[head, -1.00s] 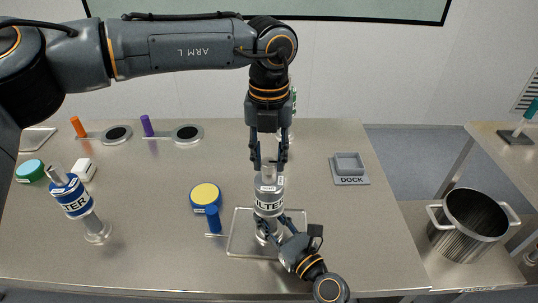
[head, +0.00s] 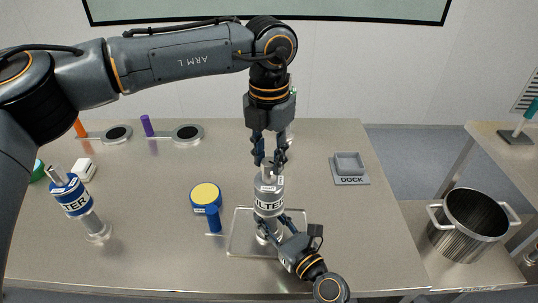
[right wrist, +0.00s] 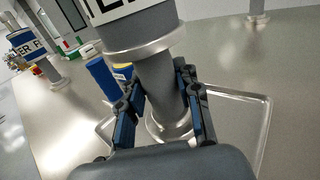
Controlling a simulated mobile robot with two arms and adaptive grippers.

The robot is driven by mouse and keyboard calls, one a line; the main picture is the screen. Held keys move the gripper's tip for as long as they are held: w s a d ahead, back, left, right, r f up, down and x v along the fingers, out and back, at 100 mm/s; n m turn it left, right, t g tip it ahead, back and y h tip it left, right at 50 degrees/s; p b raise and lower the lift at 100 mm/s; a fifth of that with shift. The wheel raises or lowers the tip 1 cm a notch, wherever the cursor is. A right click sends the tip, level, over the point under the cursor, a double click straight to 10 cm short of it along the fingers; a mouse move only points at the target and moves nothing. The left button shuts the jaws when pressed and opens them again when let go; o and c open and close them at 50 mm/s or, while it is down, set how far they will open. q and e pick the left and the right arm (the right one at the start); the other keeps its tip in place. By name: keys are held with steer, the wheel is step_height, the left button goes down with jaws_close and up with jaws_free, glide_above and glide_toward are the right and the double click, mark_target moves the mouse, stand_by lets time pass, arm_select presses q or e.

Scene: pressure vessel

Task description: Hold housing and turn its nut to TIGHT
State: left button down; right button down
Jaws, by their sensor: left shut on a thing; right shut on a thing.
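The grey metal housing (head: 268,203), with a white band lettered in part "LTER", stands upright at the front middle of the table. My right gripper (head: 267,230) is shut on its narrow lower neck; in the right wrist view, the fingers (right wrist: 160,80) lie on both sides of the neck (right wrist: 156,92), under a flange. My left gripper (head: 270,162) points straight down from above, shut on the small top part of the housing (head: 270,172). Its fingers largely cover the nut, and no TIGHT mark is legible.
The housing stands within a shallow tray (head: 232,238). Close on its left are a yellow-topped blue disc (head: 205,194) and a blue cylinder (head: 213,219). A blue-banded filter unit (head: 75,197) stands far left. A DOCK block (head: 349,168) is at the right; a pot (head: 470,224) is beyond.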

mark_target(269, 161)
arm_select(q)
steer(key=m, duration=1.1)
steer(key=shift+m, duration=0.4)
stand_by(0.3)
steer(key=c, duration=1)
jaws_free()
steer(key=shift+r, duration=0.1)
step_height(269, 161, up, 12)
steer(key=shift+f, duration=0.1)
